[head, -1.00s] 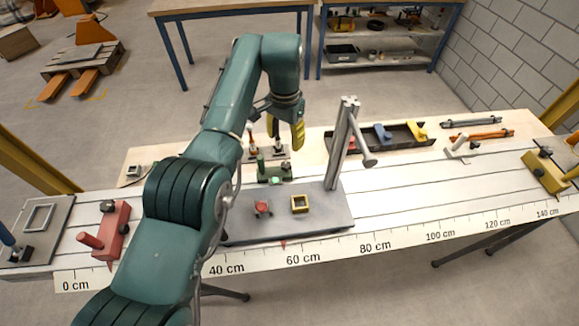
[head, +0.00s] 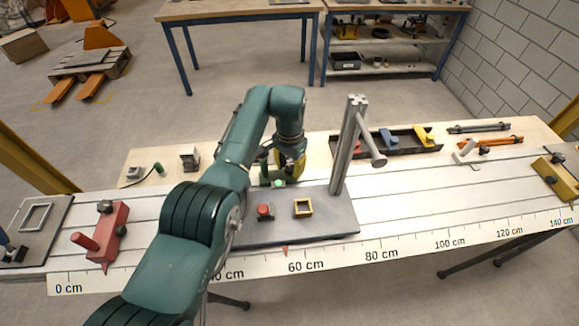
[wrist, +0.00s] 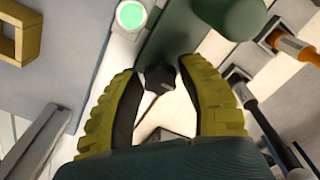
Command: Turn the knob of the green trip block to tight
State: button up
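The green trip block (head: 265,177) stands at the back edge of the grey plate, partly hidden by my arm in the head view. In the wrist view its green body (wrist: 168,42) runs past my fingertips, with a rounded green post (wrist: 232,14) at the top. A dark star-shaped knob (wrist: 158,79) with a thin pale pointer line lies between my two yellow fingers. My gripper (wrist: 160,70) is open around the knob, with a visible gap on each side. In the head view my gripper (head: 290,168) is low behind the plate. I cannot read any tight marking.
A lit green button (wrist: 131,15) is close to the left finger. On the grey plate (head: 320,228) are a red knob (head: 265,211), a yellow square frame (head: 303,208) and an upright metal post (head: 347,150).

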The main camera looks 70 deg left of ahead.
grip_shut()
jog(key=shift+m, duration=0.3)
jog(key=m, duration=0.3)
jog(key=shift+m, duration=0.4)
jog(key=m, duration=0.4)
jog(key=shift+f+m, duration=0.1)
jog(key=shift+m, duration=0.2)
jog(key=o, duration=0.5)
grip_release()
